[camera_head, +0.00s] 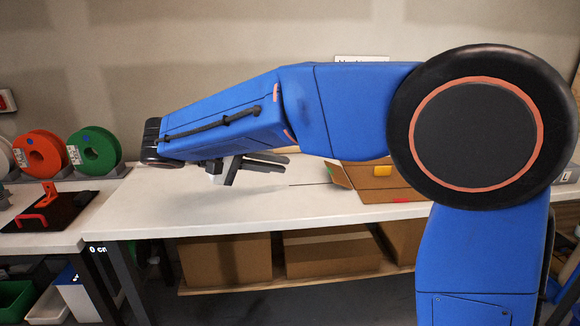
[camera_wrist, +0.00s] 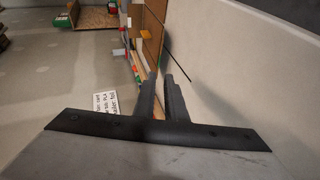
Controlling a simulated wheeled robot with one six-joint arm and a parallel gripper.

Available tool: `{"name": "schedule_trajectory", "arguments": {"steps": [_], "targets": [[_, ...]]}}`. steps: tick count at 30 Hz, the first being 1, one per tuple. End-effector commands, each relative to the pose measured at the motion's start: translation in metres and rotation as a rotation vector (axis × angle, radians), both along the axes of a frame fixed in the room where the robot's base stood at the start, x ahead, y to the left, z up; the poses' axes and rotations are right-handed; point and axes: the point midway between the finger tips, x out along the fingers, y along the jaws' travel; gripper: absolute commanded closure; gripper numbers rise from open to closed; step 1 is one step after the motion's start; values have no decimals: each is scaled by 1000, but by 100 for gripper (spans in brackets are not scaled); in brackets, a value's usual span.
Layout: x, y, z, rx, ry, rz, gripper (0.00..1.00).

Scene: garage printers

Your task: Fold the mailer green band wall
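The cardboard mailer (camera_head: 372,184) stands on the right part of the white bench, partly hidden behind my arm. A yellow tab and a red tab show on its near side, and a flap leans out at its left. In the wrist view the mailer (camera_wrist: 152,40) is ahead of the fingertips, with small coloured bits along it. My gripper (camera_head: 286,163) is above the bench, left of the mailer, pointing right. In the wrist view its two fingers (camera_wrist: 161,80) stand apart with nothing gripped between them.
The white bench (camera_head: 220,205) is clear below my gripper. Orange (camera_head: 40,154) and green (camera_head: 95,151) spools stand at the left, near a black printer bed (camera_head: 45,211). Cardboard boxes (camera_head: 225,260) sit on the shelf below. A printed sign (camera_wrist: 105,107) is on the wall.

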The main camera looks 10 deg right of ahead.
Motion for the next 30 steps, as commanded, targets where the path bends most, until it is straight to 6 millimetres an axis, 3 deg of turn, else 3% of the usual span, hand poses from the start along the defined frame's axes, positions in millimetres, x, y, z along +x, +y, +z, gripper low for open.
{"name": "schedule_trajectory", "arguments": {"steps": [12, 14, 17, 20, 30], "targets": [[-3, 8, 4, 0, 0, 0, 89], [-3, 8, 4, 1, 1, -1, 99], [-2, 3, 3, 12, 13, -13, 100], [1, -12, 0, 49, 54, -51, 100], [10, -88, -15, 351, 299, -242, 100]]}}
